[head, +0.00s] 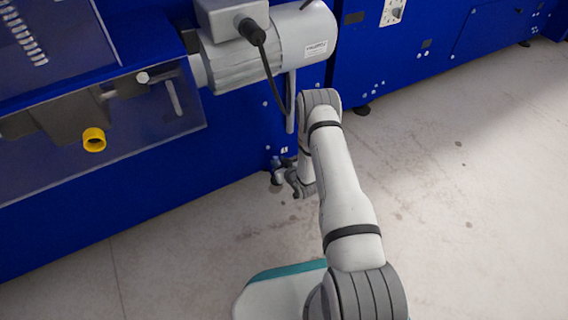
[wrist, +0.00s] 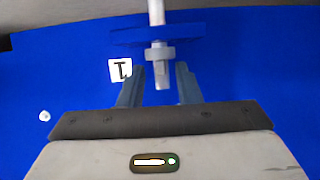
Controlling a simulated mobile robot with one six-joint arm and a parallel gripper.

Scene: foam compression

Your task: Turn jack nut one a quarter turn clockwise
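Jack nut one (wrist: 160,54) is a light grey nut on a vertical threaded rod (wrist: 156,12) in the wrist view, with a narrower stub (wrist: 162,78) below it. A white label (wrist: 120,70) with a black 1 is on the blue panel beside it. My gripper (wrist: 160,68) is open, one finger on each side of the stub, with visible gaps. The fingertips look just short of the nut; the depth is hard to tell. In the head view my gripper (head: 278,172) is low by the blue machine's base, and the nut is too small to make out.
The blue machine (head: 150,185) stands directly behind my gripper. A clear guard (head: 150,115) and yellow ring (head: 94,140) are at left. The concrete floor (head: 470,190) at right is clear.

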